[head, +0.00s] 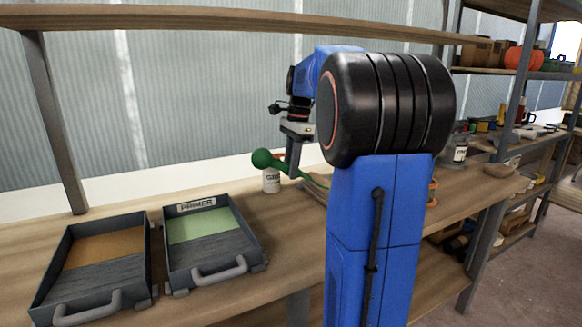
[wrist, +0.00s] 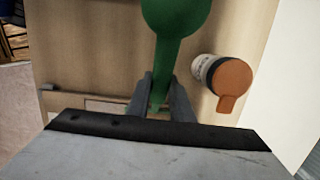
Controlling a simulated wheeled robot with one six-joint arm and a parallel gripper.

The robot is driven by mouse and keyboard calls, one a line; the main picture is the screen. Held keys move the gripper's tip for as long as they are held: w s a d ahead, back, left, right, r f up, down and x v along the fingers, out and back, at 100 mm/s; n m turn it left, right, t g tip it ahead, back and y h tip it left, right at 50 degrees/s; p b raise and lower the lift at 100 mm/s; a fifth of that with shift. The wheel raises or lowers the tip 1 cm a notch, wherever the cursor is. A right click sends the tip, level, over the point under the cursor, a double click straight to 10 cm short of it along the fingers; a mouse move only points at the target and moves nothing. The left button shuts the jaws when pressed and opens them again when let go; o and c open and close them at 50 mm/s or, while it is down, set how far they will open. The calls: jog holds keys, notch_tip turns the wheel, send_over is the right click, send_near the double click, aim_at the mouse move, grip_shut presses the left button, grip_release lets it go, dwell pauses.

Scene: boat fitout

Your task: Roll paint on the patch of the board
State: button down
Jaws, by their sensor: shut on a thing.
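My gripper (head: 293,172) is above the workbench and shut on a green tool (head: 264,159) with a rounded end and a thin stem. In the wrist view the tool (wrist: 176,18) narrows down between the two fingers (wrist: 161,96). I cannot tell from its shape whether it is the roller. A tray labelled PRIMER (head: 252,243) holds light green paint. A second tray (head: 143,262) to its left holds orange-brown paint. The board and its patch are not clear; my arm hides part of the bench behind it.
A white labelled jar (head: 271,184) stands on the bench (head: 300,262) close to the tool. A jar with an orange-brown lid (wrist: 234,75) is right of the tool in the wrist view. An upper shelf (head: 200,18) spans the back. Shelving with many items stands at right.

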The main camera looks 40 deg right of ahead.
jog(key=shift+f, duration=0.45)
jog(key=shift+d, duration=0.15)
jog(key=shift+s+d+r, duration=0.1)
jog(key=shift+s+d, duration=0.1)
jog(key=shift+d, duration=0.55)
jog(key=shift+s+d+f, duration=0.1)
jog(key=shift+s+d, duration=0.05)
jog(key=shift+d, duration=0.55)
jog(key=shift+s+d+r, duration=0.1)
jog(key=shift+s+d, duration=0.1)
jog(key=shift+d, duration=0.55)
jog(key=shift+s+d, duration=0.2)
jog(key=shift+d, duration=0.55)
jog(key=shift+s+d, duration=0.15)
jog(key=shift+d, duration=0.65)
jog(key=shift+s+d, duration=0.2)
jog(key=shift+d, duration=0.55)
jog(key=shift+d, duration=0.1)
jog(key=shift+s+d, duration=0.2)
jog(key=shift+d, duration=0.55)
jog(key=shift+s+d, duration=0.2)
jog(key=shift+d, duration=0.55)
jog(key=shift+s+d, duration=0.2)
jog(key=shift+d, duration=0.55)
